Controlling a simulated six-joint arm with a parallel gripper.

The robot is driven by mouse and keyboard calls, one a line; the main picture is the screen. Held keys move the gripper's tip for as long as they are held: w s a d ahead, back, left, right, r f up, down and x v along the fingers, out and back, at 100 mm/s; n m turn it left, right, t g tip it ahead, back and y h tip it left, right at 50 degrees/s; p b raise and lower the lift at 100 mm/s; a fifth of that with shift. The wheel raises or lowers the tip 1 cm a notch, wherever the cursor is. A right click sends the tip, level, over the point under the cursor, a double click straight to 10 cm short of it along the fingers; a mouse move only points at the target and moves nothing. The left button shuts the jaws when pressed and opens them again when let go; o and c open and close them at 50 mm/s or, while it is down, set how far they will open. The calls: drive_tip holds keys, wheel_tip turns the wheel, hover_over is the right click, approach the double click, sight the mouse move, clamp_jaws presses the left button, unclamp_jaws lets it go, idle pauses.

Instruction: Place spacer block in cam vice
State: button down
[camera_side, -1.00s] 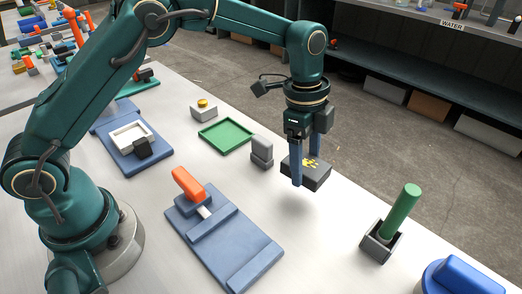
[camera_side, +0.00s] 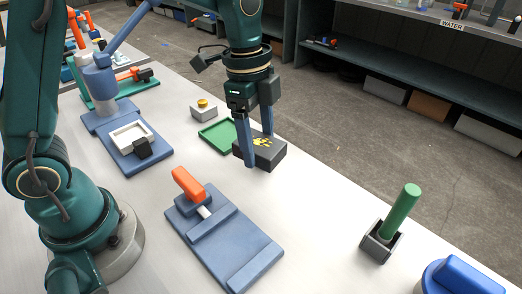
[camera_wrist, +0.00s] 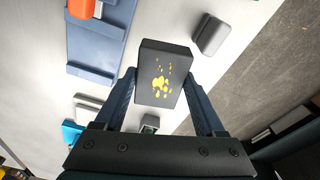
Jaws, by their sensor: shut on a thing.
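I take the black block with yellow splashes (camera_side: 264,154) for the spacer block. My gripper (camera_side: 256,150) is shut on it and holds it above the table. In the wrist view the block (camera_wrist: 163,65) sits between both fingers (camera_wrist: 160,78). The cam vice (camera_side: 232,243) is a blue plate with raised bars and an orange handle (camera_side: 188,184). It lies on the table in front of the gripper, apart from the block. In the wrist view part of the vice (camera_wrist: 100,42) shows at upper left.
A green tray (camera_side: 216,137) and a yellow-button box (camera_side: 204,110) lie behind. A green rod (camera_side: 402,210) stands in a holder at right.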

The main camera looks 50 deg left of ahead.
drive_tip(key=r+m, duration=0.1)
drive_tip(key=m, duration=0.1)
hover_over(234, 245)
drive_tip(key=a, duration=0.1)
drive_tip(key=shift+d+f, duration=0.15)
drive_tip(key=shift+f, duration=2.25)
drive_tip(key=shift+d+f, duration=0.15)
drive_tip(key=shift+f, duration=2.2)
unclamp_jaws()
drive_tip(key=shift+f, duration=0.15)
